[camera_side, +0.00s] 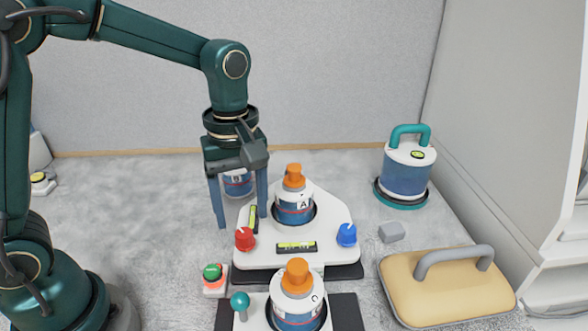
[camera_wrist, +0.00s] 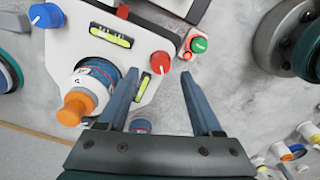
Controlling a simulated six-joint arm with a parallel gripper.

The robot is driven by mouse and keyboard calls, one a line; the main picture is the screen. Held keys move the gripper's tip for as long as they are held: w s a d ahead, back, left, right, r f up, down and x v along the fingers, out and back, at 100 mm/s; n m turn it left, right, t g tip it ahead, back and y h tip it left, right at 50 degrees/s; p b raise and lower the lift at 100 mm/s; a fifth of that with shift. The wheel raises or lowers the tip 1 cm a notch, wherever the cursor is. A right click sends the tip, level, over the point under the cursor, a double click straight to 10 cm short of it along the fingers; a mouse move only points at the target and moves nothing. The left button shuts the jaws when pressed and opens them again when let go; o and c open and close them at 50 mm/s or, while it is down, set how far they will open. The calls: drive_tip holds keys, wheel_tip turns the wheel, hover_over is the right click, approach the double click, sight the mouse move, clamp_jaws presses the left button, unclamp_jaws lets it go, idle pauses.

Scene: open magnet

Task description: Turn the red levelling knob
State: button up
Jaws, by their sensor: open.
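The red levelling knob (camera_side: 244,239) sits on the left corner of a white plate (camera_side: 330,207). In the wrist view the knob (camera_wrist: 160,62) has a pale pointer mark and lies just beyond the fingertips, nearer the left finger. My gripper (camera_side: 241,215) is open and empty, its two blue fingers pointing down behind the knob, apart from it. The wrist view shows both fingers of my gripper (camera_wrist: 158,72) spread wide. A blue knob (camera_side: 346,235) is on the plate's right corner. Spirit levels lie on the plate, one (camera_side: 296,247) along its front edge and another (camera_side: 253,219) near the red knob.
Bottle A (camera_side: 294,206) with an orange cap stands on the plate. Bottle C (camera_side: 298,300) stands in front, and bottle B (camera_side: 237,183) is behind my gripper. A green button (camera_side: 212,272) is left of the plate. A tan case (camera_side: 445,290) lies right.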

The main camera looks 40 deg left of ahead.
sight(244, 232)
drive_tip(key=shift+f, duration=2.3)
clamp_jaws()
